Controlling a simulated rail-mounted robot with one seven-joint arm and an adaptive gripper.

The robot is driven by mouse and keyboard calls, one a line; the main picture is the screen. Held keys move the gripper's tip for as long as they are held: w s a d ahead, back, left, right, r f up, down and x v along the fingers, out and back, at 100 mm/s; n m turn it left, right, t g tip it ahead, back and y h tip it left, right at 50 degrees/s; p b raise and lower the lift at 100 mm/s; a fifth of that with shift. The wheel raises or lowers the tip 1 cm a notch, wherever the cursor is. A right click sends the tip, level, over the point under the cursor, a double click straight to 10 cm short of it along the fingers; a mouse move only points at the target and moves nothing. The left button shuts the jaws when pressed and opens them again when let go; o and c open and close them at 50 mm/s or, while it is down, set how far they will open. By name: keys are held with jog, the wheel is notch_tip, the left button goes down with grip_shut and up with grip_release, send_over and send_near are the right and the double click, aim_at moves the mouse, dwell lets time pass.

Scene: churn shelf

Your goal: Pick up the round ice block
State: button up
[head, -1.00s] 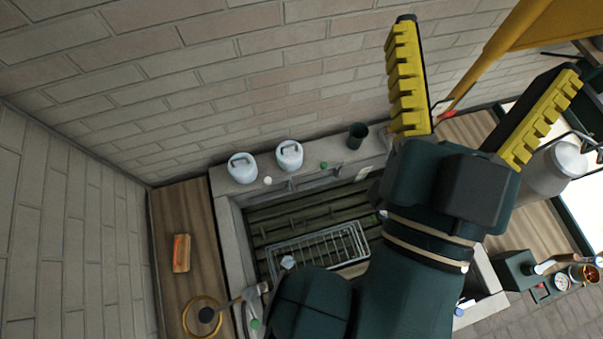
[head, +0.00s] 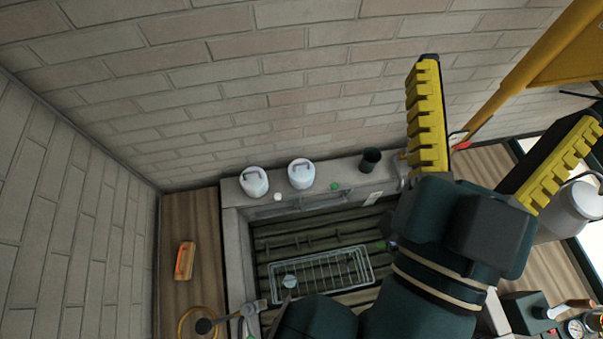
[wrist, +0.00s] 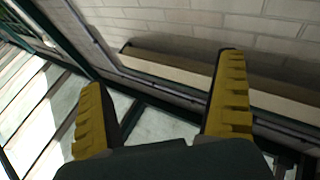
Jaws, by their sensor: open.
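A small pale, bluish block (head: 289,281) lies in the wire basket (head: 362,252) inside the sunken trough. It looks like the ice block, but it is too small to tell its exact shape. My gripper (head: 512,90) is open and empty, with its yellow ribbed fingers spread wide and pointing up toward the brick wall. It is up and to the right of the basket in the head view, well apart from the block. In the wrist view my gripper (wrist: 162,75) has nothing between its fingers, and the ice block does not show there.
Two white jugs (head: 254,182), a small white ball (head: 277,197) and a dark cup (head: 371,160) stand on the trough's back ledge. A yellow beam (head: 500,75) and a metal can (head: 572,208) are near the right finger.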

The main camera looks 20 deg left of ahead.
dwell(0.3)
jog(key=c, duration=1)
jog(key=shift+c, duration=0.2)
